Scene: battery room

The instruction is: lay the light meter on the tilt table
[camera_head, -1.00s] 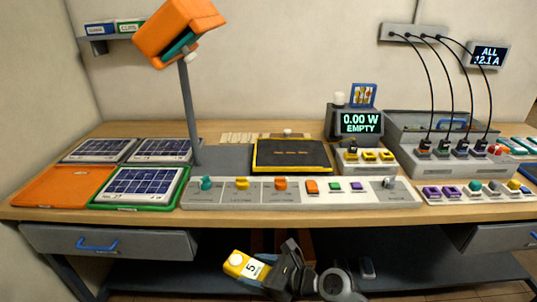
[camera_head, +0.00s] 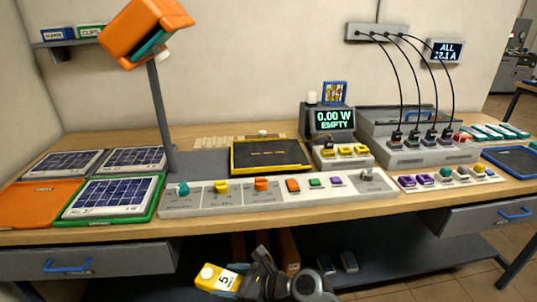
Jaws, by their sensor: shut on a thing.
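The light meter (camera_head: 208,273) is a small yellow block with a white dome and a white face reading 5. My gripper (camera_head: 238,283) is shut on it and holds it in front of the bench, below the top's front edge. The jaws hide part of the meter. The tilt table (camera_head: 268,154) appears to be the dark plate with a yellow frame at the middle of the bench. No object lies on it, and the meter is well apart from it.
A long grey control strip (camera_head: 200,208) with coloured knobs runs along the bench front, before the tilt table. An orange lamp (camera_head: 146,30) on a post stands at left, near several solar panels (camera_head: 112,196). A meter display (camera_head: 332,121) reads 0.00 W EMPTY.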

